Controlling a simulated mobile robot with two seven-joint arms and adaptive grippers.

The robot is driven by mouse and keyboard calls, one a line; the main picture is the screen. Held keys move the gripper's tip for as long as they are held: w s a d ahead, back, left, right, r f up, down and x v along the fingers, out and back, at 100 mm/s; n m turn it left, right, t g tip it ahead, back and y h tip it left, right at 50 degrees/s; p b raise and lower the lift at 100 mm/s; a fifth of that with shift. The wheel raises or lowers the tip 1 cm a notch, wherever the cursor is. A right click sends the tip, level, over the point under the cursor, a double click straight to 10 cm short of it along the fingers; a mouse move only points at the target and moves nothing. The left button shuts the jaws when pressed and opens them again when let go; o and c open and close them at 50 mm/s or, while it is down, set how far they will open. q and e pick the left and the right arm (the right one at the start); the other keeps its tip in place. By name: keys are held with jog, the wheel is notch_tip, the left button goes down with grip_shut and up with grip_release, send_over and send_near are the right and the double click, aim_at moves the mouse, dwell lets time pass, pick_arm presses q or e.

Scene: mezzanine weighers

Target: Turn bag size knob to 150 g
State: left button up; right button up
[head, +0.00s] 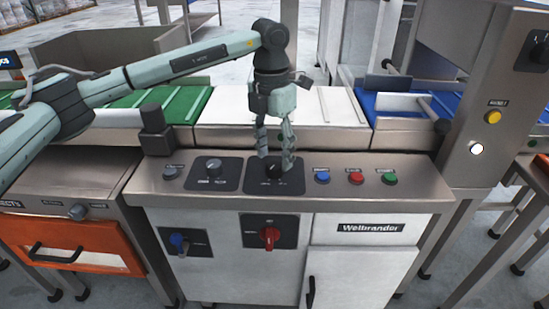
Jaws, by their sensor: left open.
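The console top carries two dark dial panels. I cannot tell whether the fingers touch the knob. The left dial panel has a knob (213,166) in plain view. The labels are too small to read, so I cannot tell which knob is the bag size one or its setting. My right gripper is out of view.
Blue (322,177), red (356,178) and green (390,179) buttons sit right of the dials. A red switch (270,237) and a blue switch (179,242) are on the front. A white weigh belt (227,107) and a dark block (155,130) stand behind the console.

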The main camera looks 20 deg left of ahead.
aim_at(273, 163)
pick_arm(q)
notch_tip(273, 163, up, 10)
jog(key=shift+a, duration=0.2)
jog(key=shift+w, duration=0.1)
dwell(0.3)
